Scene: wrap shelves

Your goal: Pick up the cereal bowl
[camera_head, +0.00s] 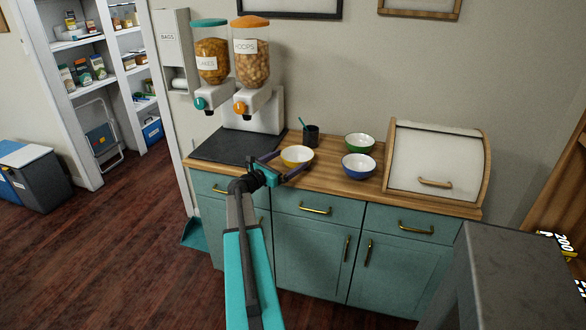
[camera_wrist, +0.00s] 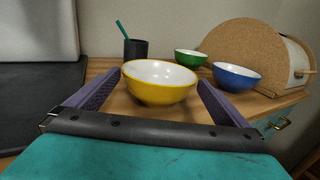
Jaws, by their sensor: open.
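Three bowls with white insides stand upright on the wooden counter (camera_head: 325,178). The yellow bowl (camera_head: 297,157) is nearest to my gripper; it also shows in the wrist view (camera_wrist: 160,88). The green bowl (camera_head: 359,143) and the blue bowl (camera_head: 358,166) stand to its right; both also show in the wrist view, green (camera_wrist: 190,58) and blue (camera_wrist: 236,77). Which one is the cereal bowl cannot be told from its look. My gripper (camera_head: 288,162) is open and empty, its two fingers spread to either side of the yellow bowl. I cannot tell whether either finger touches it.
A dark cup with a teal stick (camera_head: 311,136) stands behind the yellow bowl. Two cereal dispensers (camera_head: 250,70) stand over a dark mat (camera_head: 225,147) at the left. A bread box (camera_head: 435,160) closes off the counter's right end. A grey block (camera_head: 515,270) stands at the front right.

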